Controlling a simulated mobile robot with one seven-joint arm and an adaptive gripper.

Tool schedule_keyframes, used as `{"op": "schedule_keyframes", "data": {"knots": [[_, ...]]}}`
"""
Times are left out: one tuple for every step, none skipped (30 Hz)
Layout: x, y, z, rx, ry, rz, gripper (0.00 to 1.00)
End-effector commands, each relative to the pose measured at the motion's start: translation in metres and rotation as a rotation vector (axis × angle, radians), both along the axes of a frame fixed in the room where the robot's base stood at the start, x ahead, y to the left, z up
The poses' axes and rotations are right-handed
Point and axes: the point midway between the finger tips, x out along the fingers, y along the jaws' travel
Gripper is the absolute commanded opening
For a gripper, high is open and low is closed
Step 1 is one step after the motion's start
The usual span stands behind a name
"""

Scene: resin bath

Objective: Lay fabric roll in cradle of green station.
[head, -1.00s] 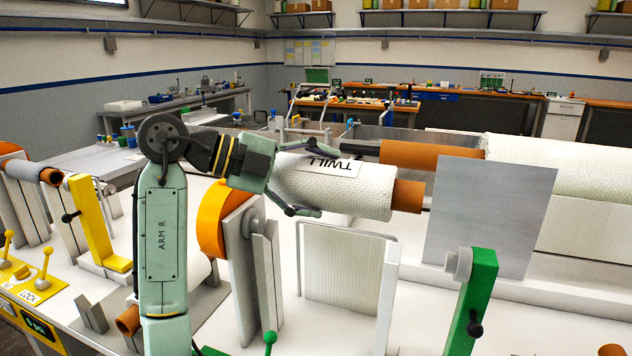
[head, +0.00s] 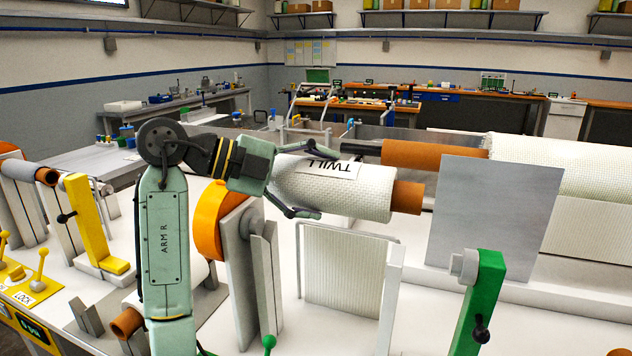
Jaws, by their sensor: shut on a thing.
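My gripper (head: 297,176) is shut around the left part of a white woven fabric roll (head: 345,195) labelled TWILL. The roll is level, with an orange-brown core end (head: 408,198) sticking out at its right. It appears held above the station with the green post (head: 478,305). That post carries a grey hub at its top. To the left stand a notched grey upright (head: 267,280) and an orange disc (head: 208,222), below and left of the roll. The roll's left end is hidden behind my gripper.
A grey upright panel (head: 497,212) stands right of the held roll. A green-knobbed lever (head: 269,342) is at the front.

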Motion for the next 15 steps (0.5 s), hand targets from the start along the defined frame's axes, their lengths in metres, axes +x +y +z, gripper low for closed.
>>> {"op": "schedule_keyframes", "data": {"knots": [[-0.001, 0.000, -0.003, -0.008, -0.008, 0.000, 0.13], [-0.001, 0.000, -0.005, -0.008, -0.008, 0.000, 0.13], [-0.001, 0.000, -0.008, -0.008, -0.008, 0.000, 0.13], [-0.001, 0.000, -0.011, -0.008, -0.008, 0.000, 0.13], [-0.001, 0.000, -0.013, -0.008, -0.008, 0.000, 0.13], [-0.001, 0.000, -0.016, -0.009, -0.009, -0.001, 0.13], [-0.001, 0.000, -0.018, -0.008, -0.009, -0.001, 0.13], [-0.001, -0.001, -0.020, -0.008, -0.009, -0.001, 0.13], [-0.001, -0.001, -0.023, -0.008, -0.009, -0.001, 0.13], [-0.001, -0.001, -0.025, -0.008, -0.009, -0.001, 0.13], [-0.001, -0.001, -0.027, -0.008, -0.009, -0.001, 0.13], [-0.001, -0.001, -0.030, -0.008, -0.009, -0.001, 0.13], [-0.001, -0.001, -0.033, -0.008, -0.009, 0.000, 0.13], [-0.001, -0.001, -0.035, -0.008, -0.009, 0.000, 0.13], [-0.001, 0.000, -0.038, -0.008, -0.009, 0.000, 0.13]]}}
